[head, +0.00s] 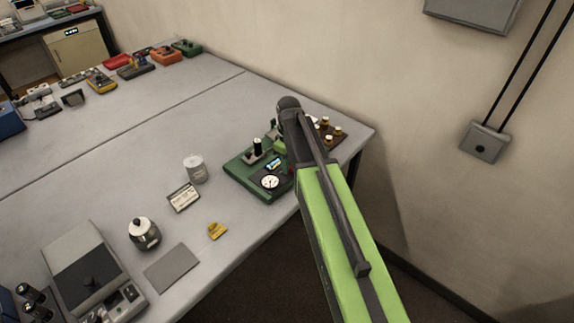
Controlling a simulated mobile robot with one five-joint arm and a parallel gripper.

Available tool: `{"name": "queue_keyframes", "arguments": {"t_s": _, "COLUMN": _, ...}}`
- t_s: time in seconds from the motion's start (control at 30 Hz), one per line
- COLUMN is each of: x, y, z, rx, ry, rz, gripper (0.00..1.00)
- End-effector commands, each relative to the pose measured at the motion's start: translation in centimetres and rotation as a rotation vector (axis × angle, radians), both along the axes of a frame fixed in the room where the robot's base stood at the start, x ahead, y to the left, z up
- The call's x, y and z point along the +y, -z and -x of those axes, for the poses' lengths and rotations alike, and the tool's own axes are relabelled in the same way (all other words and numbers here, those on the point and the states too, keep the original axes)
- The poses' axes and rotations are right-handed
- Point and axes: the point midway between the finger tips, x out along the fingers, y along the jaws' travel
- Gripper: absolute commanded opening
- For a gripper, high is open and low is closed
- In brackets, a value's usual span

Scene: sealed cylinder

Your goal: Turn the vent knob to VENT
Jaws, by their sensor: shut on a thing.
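A green device (250,183) sits on the grey bench near its front right edge, with a round white gauge (270,182), a small lit display (274,163) and a dark upright part (257,148) on top. My gripper (280,145) is at the right side of this device, mostly hidden behind my own arm's dark wrist. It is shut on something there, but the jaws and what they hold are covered. I cannot make out the vent knob or a VENT mark, so its position is unclear.
A brown block with small bottles (328,132) stands right of my wrist, close by. A clear jar (195,168), white card (183,197), yellow item (217,230) and metal pot (144,233) stand left. The wall is close on the right. The mid-bench is clear.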

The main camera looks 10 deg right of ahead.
Motion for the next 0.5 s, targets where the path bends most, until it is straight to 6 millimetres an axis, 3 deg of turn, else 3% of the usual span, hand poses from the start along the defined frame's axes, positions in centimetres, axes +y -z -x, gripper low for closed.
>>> {"name": "queue_keyframes", "arguments": {"t_s": 0.5, "x": -0.08, "y": 0.07, "z": 0.26, "rx": 0.009, "ry": 0.490, "rz": 0.000, "gripper": 0.00}}
